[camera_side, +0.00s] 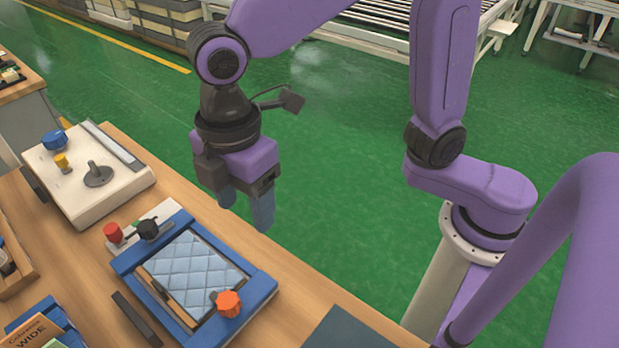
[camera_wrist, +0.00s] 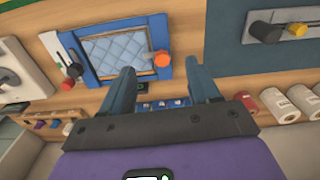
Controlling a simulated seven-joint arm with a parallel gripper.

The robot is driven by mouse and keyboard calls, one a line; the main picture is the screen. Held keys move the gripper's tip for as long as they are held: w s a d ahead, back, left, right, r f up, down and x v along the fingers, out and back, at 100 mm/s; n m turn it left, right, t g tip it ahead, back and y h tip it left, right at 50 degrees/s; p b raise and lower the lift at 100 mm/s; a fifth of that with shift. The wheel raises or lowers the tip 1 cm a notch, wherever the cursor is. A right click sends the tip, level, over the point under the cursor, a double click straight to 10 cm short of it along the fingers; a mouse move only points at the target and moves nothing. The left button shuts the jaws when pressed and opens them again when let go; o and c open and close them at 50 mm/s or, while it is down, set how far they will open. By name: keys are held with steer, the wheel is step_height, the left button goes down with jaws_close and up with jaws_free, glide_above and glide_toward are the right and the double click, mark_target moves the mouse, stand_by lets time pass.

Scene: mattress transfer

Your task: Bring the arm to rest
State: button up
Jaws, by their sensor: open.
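My arm is purple with dark joints and holds my gripper (camera_side: 246,215) in the air above and behind the blue frame, near the table's far edge. The gripper's two blue-grey fingers are apart with nothing between them; the open fingers also show in the wrist view (camera_wrist: 160,88). A light blue quilted mattress (camera_side: 195,267) lies inside the blue frame (camera_side: 262,287) on the wooden table. An orange knob (camera_side: 229,304) sits at the frame's near right corner. A black knob (camera_side: 148,229) and a red knob (camera_side: 113,232) stand at its far left side.
A white machine (camera_side: 75,195) with blue and yellow knobs stands left on the wooden table (camera_side: 85,270). A dark flat panel (camera_side: 345,330) lies at the table's right. In the wrist view, white rolls (camera_wrist: 277,106) line one edge.

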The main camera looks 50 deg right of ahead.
steer(key=s+d+f+m, duration=0.1)
steer(key=s+d+m, duration=0.1)
steer(key=d, duration=0.6)
steer(key=s+d+f+m, duration=0.2)
steer(key=s+d, duration=0.3)
steer(key=d, duration=0.3)
steer(key=s+d+f+m, duration=0.1)
steer(key=s+d, duration=0.3)
steer(key=d, duration=0.5)
steer(key=shift+f+m, duration=0.25)
steer(key=shift+m, duration=0.25)
steer(key=shift+a, duration=0.1)
